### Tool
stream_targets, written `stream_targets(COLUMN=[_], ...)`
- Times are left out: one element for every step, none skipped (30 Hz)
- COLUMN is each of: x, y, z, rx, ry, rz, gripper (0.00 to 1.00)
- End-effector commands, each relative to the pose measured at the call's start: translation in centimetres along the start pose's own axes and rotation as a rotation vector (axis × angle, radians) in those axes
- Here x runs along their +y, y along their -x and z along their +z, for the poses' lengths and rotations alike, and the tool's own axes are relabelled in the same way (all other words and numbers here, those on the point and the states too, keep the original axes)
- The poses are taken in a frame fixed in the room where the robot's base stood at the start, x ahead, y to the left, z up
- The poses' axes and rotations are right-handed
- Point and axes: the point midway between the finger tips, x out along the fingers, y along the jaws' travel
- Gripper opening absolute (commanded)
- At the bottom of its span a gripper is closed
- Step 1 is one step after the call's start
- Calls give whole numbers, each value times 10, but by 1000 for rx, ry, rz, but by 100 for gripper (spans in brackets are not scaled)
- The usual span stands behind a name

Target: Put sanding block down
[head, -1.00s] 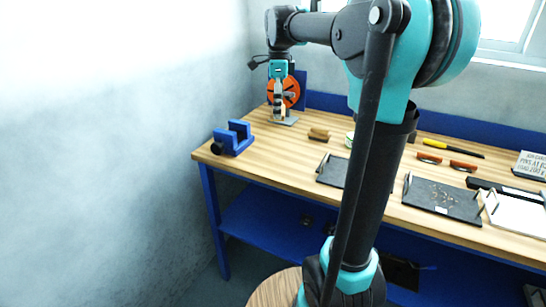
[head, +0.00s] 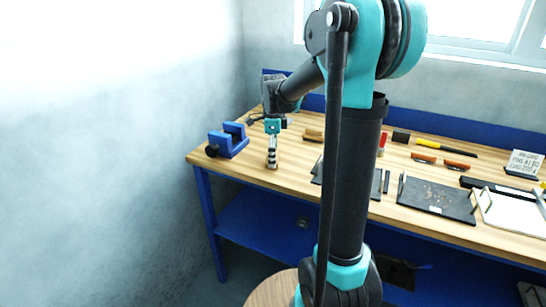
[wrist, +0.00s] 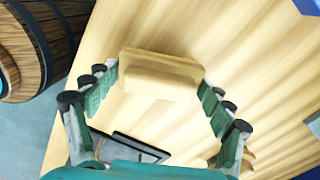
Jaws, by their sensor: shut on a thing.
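My gripper (head: 272,153) points down over the left part of the workbench (head: 235,160), just right of the blue vise. In the wrist view its fingers (wrist: 158,85) stand on both sides of the tan sanding block (wrist: 160,76) and are shut on it. The block has a wider, flat slab along its far edge. In the head view the block is mostly hidden by the fingers. I cannot tell whether it touches the bench top or hangs just above it.
A blue vise (head: 228,141) stands close on the left. A brown wooden piece (head: 313,135) lies to the right. Black trays (head: 436,196), orange-handled tools (head: 424,157) and a sign (head: 523,163) are farther right. A barrel (wrist: 40,45) stands beside the bench.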

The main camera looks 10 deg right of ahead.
Motion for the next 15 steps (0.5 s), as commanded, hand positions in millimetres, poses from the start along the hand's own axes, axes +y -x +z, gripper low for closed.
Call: stream_targets(x=[0,0,0,0,0,0,0,0,0,0,0,0,0,0,0], y=[-4,-5,-6,-6,-6,-6,-6,-6,-6,-6,-7,-8,-9,-9,-9], z=[0,0,0,0,0,0,0,0,0,0,0,0,0,0,0], rx=[0,0,0,0,0,0,0,0,0,0,0,0,0,0,0], ry=[0,0,0,0,0,0,0,0,0,0,0,0,0,0,0], rz=[0,0,0,0,0,0,0,0,0,0,0,0,0,0,0], gripper=[50,50,50,50,50,50,50,50,50,50,50,50,50,84,89])
